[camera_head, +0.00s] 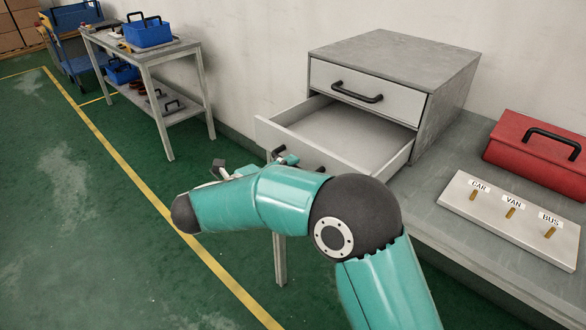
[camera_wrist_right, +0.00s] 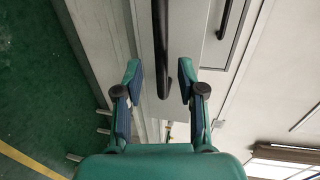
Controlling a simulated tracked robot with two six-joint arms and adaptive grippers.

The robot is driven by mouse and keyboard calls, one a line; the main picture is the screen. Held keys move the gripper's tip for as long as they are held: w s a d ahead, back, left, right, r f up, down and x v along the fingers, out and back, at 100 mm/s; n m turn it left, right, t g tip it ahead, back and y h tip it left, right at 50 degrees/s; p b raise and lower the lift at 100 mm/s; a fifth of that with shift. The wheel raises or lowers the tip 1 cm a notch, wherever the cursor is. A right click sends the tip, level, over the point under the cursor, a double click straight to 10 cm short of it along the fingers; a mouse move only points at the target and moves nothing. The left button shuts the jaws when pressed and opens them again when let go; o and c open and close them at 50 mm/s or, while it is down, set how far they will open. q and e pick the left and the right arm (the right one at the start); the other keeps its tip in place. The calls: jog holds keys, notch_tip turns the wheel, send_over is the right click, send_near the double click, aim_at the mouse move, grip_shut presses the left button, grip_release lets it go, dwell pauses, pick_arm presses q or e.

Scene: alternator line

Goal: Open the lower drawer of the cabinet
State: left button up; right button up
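The grey cabinet (camera_head: 440,100) stands on a bench against the wall. Its lower drawer (camera_head: 335,133) is pulled well out and looks empty inside. The upper drawer (camera_head: 366,90) is closed. The lower drawer's black handle (camera_wrist_right: 161,45) shows in the right wrist view, on the drawer front (camera_wrist_right: 190,30). My right gripper (camera_wrist_right: 160,72) is open, one finger on each side of the handle's end, with gaps to both. My left gripper is not in view.
A red toolbox (camera_head: 535,155) and a white board (camera_head: 510,218) with CAR, VAN and BUS labels lie on the bench, right of the cabinet. A side table (camera_head: 170,50) with blue boxes stands at the back left. The green floor at left is clear.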

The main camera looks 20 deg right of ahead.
jog(key=v, duration=0.9)
jog(key=shift+s+a, duration=0.15)
jog(key=shift+f, duration=0.1)
jog(key=w+d+f+n+t+y+p, duration=0.4)
jog(key=w+f+n+t+y+p, duration=0.15)
jog(key=w+f+n, duration=0.5)
jog(key=s+f+n+g+y+p, duration=0.1)
jog(key=s+f+n+y, duration=0.2)
jog(key=f+n, duration=0.25)
jog(key=s+f+n+y+p, duration=0.1)
jog(key=s+f+n+y, duration=0.25)
jog(key=f, duration=0.25)
jog(key=s+a+f+n+g+y+p, duration=0.1)
jog(key=s+f+n+g+y, duration=0.1)
jog(key=s, duration=0.7)
jog(key=s+a+f+n+g+y+p, duration=0.1)
jog(key=s+f+n+g, duration=0.3)
jog(key=s, duration=0.5)
jog(key=s+a+f+n+g+y+p, duration=0.1)
jog(key=s+a+f+n+g+y, duration=0.1)
jog(key=s, duration=0.7)
jog(key=shift+a+f+n+g+y, duration=0.4)
jog(key=shift+f+n+g+y, duration=0.3)
jog(key=shift+n+g, duration=0.2)
